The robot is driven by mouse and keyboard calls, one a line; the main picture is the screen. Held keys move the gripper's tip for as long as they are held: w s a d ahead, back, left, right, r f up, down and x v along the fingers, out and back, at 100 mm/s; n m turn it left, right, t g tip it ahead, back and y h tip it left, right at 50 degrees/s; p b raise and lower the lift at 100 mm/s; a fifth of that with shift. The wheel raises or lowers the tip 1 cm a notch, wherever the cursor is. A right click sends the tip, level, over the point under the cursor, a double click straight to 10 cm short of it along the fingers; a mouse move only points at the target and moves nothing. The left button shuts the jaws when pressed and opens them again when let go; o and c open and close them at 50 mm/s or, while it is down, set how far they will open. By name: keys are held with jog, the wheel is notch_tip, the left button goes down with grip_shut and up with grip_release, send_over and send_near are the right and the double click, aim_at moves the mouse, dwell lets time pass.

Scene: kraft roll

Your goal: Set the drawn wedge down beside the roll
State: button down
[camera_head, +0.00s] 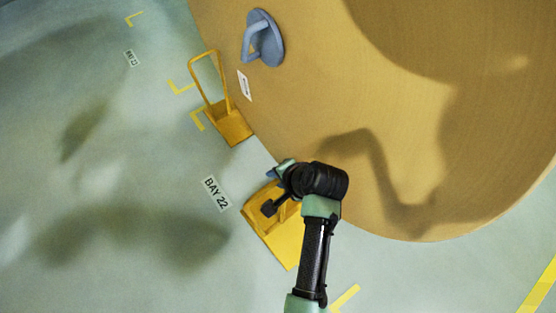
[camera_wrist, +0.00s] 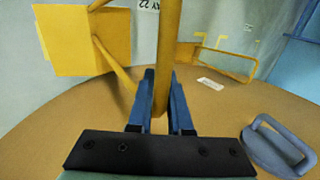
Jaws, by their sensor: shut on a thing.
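The roll (camera_head: 300,110) is a huge brown kraft surface filling the upper right of the head view; its face (camera_wrist: 60,130) also spans the wrist view. A yellow wedge with a tube handle (camera_head: 285,245) is at the roll's lower left edge. In the wrist view its plate (camera_wrist: 75,45) is at upper left. My gripper (camera_wrist: 158,112) has its blue fingers shut on the wedge's handle bar; in the head view my gripper (camera_head: 279,172) partly hides the wedge. I cannot tell whether the wedge touches the floor.
A second yellow wedge (camera_head: 230,125) stands against the roll further up, handle raised. A blue-grey handled plug (camera_head: 265,40) sits on the roll's face. A BAY 22 label (camera_head: 216,194) and yellow corner marks lie on the floor. Floor at left is clear.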

notch_tip(320, 180, down, 9)
jog(key=b, duration=1)
jog(key=shift+w+d+m, duration=0.25)
jog(key=shift+w+m, duration=0.05)
jog(key=shift+w, duration=0.1)
jog(key=shift+s+d+p, duration=0.2)
jog(key=shift+p, duration=0.35)
jog(key=shift+f+b, duration=0.4)
jog(key=shift+f, duration=0.4)
dwell(0.9)
jog(key=c, duration=0.8)
grip_release()
jog(key=shift+s, duration=0.1)
jog(key=shift+o, duration=0.2)
jog(key=p+v, duration=0.7)
jog(key=v, duration=0.6)
jog(key=shift+s+a, duration=0.15)
jog(key=shift+a, duration=0.1)
